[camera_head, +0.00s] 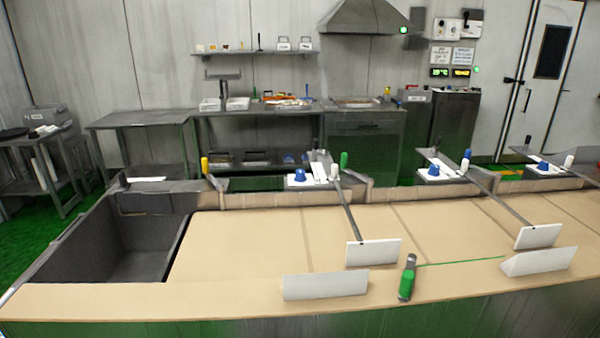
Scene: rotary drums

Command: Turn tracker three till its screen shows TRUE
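Three white units with blue knobs stand along the far edge of the tan counter: one near the middle (299,178), one to its right (433,173), and one at the far right (544,167). Dark bars run from near the units toward white plates, one at the middle (373,252) and one at the right (538,236). I cannot tell which unit is tracker three. No screen reading TRUE is legible on them. Neither of my grippers is in view.
A green-handled tool (407,278) lies at the counter front, with a thin green line to its right. More white plates stand at front centre (326,286) and front right (540,262). A dark sink (130,265) is at left. The tan counter (240,245) is clear left of centre.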

